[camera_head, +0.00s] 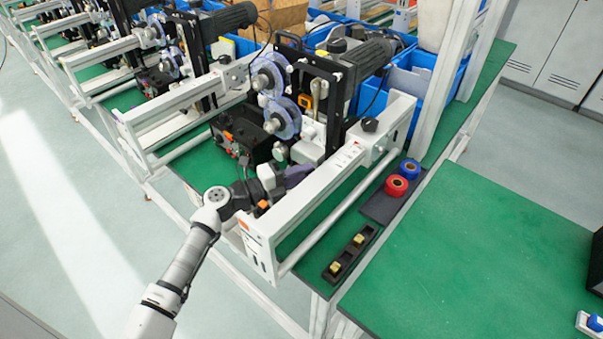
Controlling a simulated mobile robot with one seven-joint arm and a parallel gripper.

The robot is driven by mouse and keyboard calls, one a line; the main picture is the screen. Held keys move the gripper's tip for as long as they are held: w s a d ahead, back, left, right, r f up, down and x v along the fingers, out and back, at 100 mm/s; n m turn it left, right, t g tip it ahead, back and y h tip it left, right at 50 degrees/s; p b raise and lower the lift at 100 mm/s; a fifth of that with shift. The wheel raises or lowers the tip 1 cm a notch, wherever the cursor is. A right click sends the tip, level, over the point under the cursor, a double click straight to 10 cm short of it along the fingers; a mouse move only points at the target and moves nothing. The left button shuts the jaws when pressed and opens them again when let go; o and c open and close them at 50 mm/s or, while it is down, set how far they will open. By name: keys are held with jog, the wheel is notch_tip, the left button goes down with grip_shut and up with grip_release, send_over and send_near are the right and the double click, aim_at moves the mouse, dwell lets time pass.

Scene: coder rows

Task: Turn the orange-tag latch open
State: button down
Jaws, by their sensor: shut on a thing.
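My gripper (262,193) is at the end of my arm, at the near left end of the front white rail of the nearest machine. It is shut on a small dark part there, beside a small orange tag (263,205), which I take for the orange-tag latch. The fingertips and most of the latch are hidden by my own wrist and the dark parts around it, so the latch's angle cannot be told.
The white rail (330,172) runs right from my gripper. A black holder with yellow pieces (350,255) lies on the green bench. The right green table (480,260) is mostly clear. Blue bins (415,80) stand behind.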

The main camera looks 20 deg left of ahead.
jog(key=shift+f+n+t+h, duration=0.1)
jog(key=shift+n+t+h, duration=0.2)
jog(key=shift+n, duration=0.9)
jog(key=c, duration=1.3)
grip_release()
jog(key=shift+o, duration=0.2)
jog(key=b+v, duration=0.4)
jog(key=v, duration=0.7)
jog(key=shift+w+f, duration=0.1)
jog(key=shift+f, duration=0.05)
jog(key=shift+s+a, duration=0.35)
jog(key=shift+s, duration=0.1)
